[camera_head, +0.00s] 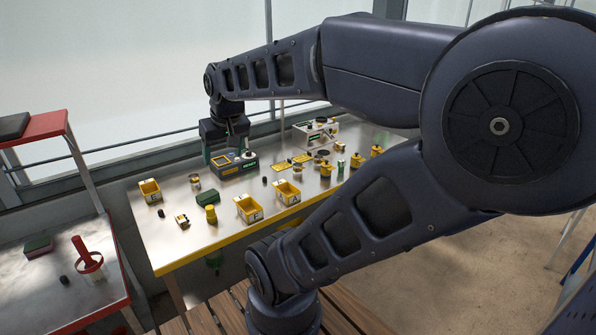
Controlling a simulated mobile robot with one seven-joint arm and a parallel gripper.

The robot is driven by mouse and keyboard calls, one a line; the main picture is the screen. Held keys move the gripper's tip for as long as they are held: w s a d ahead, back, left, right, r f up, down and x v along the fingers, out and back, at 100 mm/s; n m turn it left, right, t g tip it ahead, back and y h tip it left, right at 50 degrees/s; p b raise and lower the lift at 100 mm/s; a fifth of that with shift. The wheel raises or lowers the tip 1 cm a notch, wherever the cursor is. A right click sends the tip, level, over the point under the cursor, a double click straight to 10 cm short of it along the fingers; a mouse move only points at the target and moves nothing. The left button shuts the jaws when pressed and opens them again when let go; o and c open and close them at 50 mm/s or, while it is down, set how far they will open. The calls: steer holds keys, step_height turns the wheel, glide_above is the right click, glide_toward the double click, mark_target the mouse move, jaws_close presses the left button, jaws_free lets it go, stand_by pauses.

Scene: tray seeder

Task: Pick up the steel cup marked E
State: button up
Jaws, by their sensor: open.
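Small metallic cups stand on the steel-topped table (180,235) with a yellow front edge. One cup (195,182) is left of the black and yellow device. Another small cup-like item (340,146) is toward the right back. The markings are too small to read, so I cannot tell which is the cup marked E. My gripper (228,153) points down over the back left of the table, above or just behind the black and yellow device (233,166). It is open, and nothing shows between its fingers.
Yellow bins (249,209) stand near the front edge, with another bin (150,190) at left. A yellow jar (211,214), yellow pots (326,170) and a white box (315,132) also stand there. My arm hides the table's right part. A red-edged bench (60,300) is at left.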

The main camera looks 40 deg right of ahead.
steer(key=w+d+m, duration=0.3)
steer(key=w+d, duration=0.4)
steer(key=w, duration=0.6)
steer(key=m+g+h, duration=0.1)
steer(key=m+h, duration=0.2)
steer(key=m, duration=0.4)
glide_above(299, 170)
steer(key=f, duration=3.1)
steer(key=shift+w+f, duration=0.3)
steer(key=shift+w, duration=0.1)
steer(key=shift+x, duration=2.95)
steer(key=shift+a, duration=0.1)
steer(key=c, duration=1)
